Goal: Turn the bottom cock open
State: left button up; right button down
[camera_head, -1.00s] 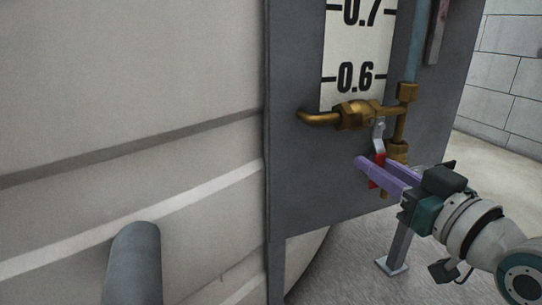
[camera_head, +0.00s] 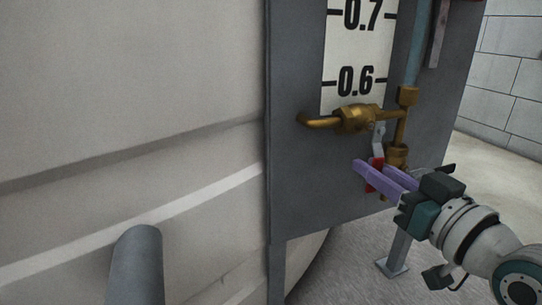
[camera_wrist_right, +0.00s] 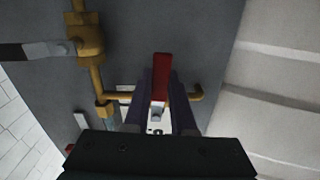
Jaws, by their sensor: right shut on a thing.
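The bottom cock is a brass valve (camera_head: 357,117) on a brass pipe in front of the grey panel. Its lever has a metal stem (camera_head: 379,138) and a red handle (camera_head: 376,163), and it hangs down from the valve. My right gripper (camera_head: 377,170) has purple fingers that are closed on the red handle, one on each side. In the right wrist view the red handle (camera_wrist_right: 160,78) sticks out between the two dark fingers (camera_wrist_right: 160,100). My left gripper is not in view.
A scale plate (camera_head: 355,80) marked 0.6 and 0.7 is above the valve. A clear sight tube (camera_head: 414,55) rises at its right. A large pale tank (camera_head: 130,110) fills the left. A grey post (camera_head: 396,255) stands below the panel.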

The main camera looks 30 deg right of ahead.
jog(key=a+r+m+p, duration=0.5)
jog(key=m+p, duration=0.5)
jog(key=m, duration=0.7)
jog(key=shift+w+a+r, duration=0.2)
jog(key=shift+w+r, duration=0.1)
jog(key=shift+r, duration=0.2)
jog(key=c, duration=0.7)
grip_release()
jog(key=shift+c, duration=0.2)
jog(key=shift+s, duration=0.1)
